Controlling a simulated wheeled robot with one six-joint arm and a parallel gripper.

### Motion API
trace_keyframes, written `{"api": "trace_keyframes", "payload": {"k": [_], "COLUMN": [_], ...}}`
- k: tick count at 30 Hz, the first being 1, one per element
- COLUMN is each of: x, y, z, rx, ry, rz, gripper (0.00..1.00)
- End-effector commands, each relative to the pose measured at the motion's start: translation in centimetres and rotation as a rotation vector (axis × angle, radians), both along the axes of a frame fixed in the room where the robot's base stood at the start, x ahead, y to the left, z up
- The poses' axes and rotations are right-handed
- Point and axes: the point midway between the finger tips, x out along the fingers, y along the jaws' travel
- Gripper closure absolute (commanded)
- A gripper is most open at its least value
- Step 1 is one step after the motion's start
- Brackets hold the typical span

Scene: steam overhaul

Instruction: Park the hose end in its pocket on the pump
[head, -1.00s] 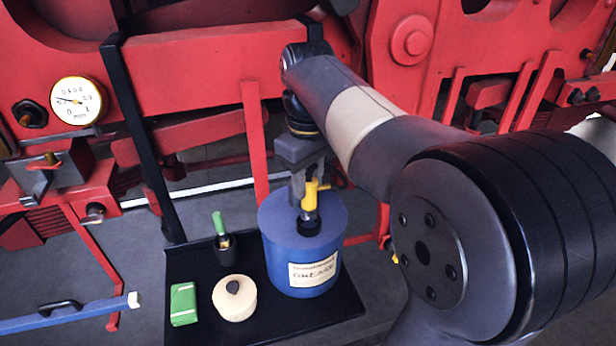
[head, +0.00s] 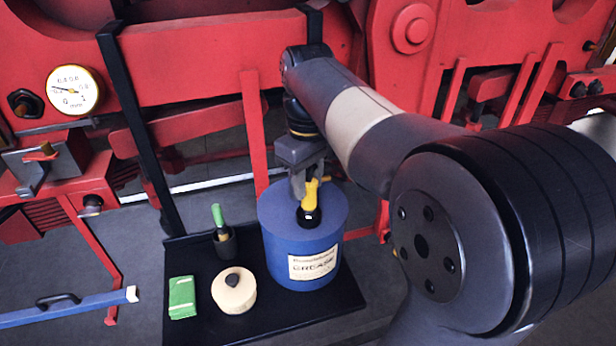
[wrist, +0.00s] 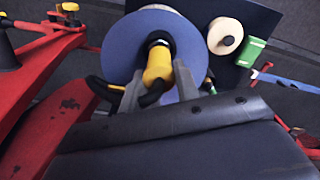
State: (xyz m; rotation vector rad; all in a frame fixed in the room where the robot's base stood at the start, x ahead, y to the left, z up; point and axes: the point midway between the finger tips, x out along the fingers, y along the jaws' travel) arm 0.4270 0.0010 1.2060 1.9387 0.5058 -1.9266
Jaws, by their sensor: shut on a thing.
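The pump is a blue grease drum (head: 318,248) with a cream label, standing on the black tray. In the wrist view its round blue top (wrist: 129,45) shows beyond my fingers. The yellow hose end (head: 311,195) has a dark tip at the drum's top; it also shows in the wrist view (wrist: 159,68). My gripper (head: 305,188) is shut on the hose end, one finger on each side in the wrist view (wrist: 155,88). The tip is at a dark round fitting (wrist: 158,40) on the top. How deep it sits, I cannot tell.
The black tray (head: 190,335) also holds a green-and-white block (head: 182,297), a cream round tin (head: 234,291) and a green-handled tool in a dark cup (head: 222,235). Red machinery and a dial gauge (head: 73,91) stand behind. A blue bar (head: 65,307) is at lower left.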

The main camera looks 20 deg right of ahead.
Motion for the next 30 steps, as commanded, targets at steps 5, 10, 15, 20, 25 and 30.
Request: {"api": "trace_keyframes", "payload": {"k": [5,10,15,20,25,30], "x": [0.0,0.0,0.0,0.0,0.0,0.1], "y": [0.0,0.0,0.0,0.0,0.0,0.0], "z": [-0.6,-1.1,-1.0,-1.0,-1.0,-0.1], "rx": [0.000,0.000,0.000,0.000,0.000,0.000], "ry": [0.000,0.000,0.000,0.000,0.000,-0.001], "rz": [0.000,0.000,0.000,0.000,0.000,0.000], "gripper": [1.00,1.00,0.56,0.44,0.44,0.44]}}
